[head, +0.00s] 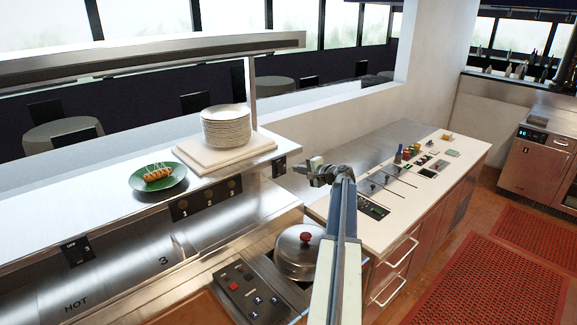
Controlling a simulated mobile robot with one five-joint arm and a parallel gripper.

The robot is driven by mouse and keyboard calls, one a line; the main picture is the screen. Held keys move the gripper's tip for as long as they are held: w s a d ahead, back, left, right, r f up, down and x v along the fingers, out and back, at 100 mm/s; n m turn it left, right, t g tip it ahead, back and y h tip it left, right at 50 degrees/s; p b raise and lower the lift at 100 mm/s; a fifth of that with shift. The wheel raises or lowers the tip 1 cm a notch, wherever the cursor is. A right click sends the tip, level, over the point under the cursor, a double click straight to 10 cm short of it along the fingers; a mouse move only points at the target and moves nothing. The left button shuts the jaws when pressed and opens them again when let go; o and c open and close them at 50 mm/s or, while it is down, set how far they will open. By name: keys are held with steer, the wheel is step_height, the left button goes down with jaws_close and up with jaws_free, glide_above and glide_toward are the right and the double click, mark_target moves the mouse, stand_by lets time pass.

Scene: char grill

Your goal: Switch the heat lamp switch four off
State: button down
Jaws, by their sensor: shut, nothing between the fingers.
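My gripper (304,170) is at the end of my raised arm, near the right end of the steel pass shelf (95,208). Its fingers are shut and empty, pointing left. A small black switch box (279,166) is on the shelf's right end, just left of my fingertips; a gap shows between them in the picture. Another black switch box (76,251) is on the front edge at the far left. A black panel (205,198) with several round knobs sits on the front edge between them. I cannot read which is switch four. The long heat lamp bar (150,58) runs above.
A stack of plates (226,126) stands on a board, beside a green plate (158,177) with a hot dog. Below are a lidded pot (299,251) and a button panel (247,291). A white counter (400,190) with bottles and controls stands to the right.

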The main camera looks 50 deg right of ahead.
steer(key=v, duration=0.2)
steer(key=p+v, duration=0.1)
steer(key=v, duration=0.1)
steer(key=shift+s+a+r, duration=0.15)
steer(key=shift+s+r, duration=0.1)
steer(key=shift+r, duration=0.3)
